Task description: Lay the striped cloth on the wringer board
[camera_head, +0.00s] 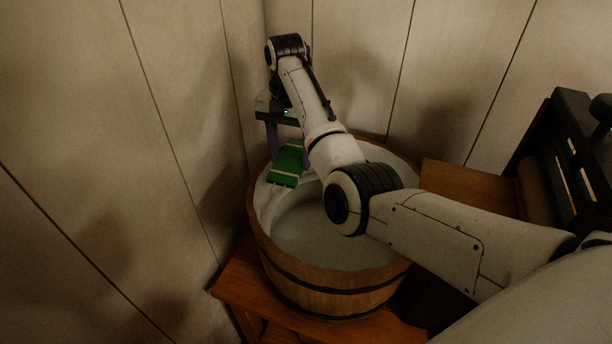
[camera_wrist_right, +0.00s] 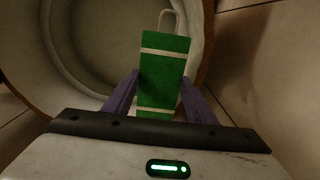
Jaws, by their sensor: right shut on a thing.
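The striped cloth (camera_head: 287,163) is green with pale cross stripes, and a pale loop shows at its end in the right wrist view (camera_wrist_right: 163,70). My right gripper (camera_head: 288,150) is shut on it, with the purple fingers on both sides. The cloth hangs at the inner left-back side of the wooden tub (camera_head: 335,290); I cannot tell whether it touches the tub. The wringer board (camera_head: 455,180) is a brown wooden surface right of the tub, partly hidden by my right arm. My left gripper is not in view.
A dark wringer frame (camera_head: 556,125) with a roller (camera_head: 535,190) stands at the right end of the board. The tub, grey inside, stands on a wooden bench (camera_head: 250,300). Panelled walls (camera_head: 180,120) stand close behind and left of the tub.

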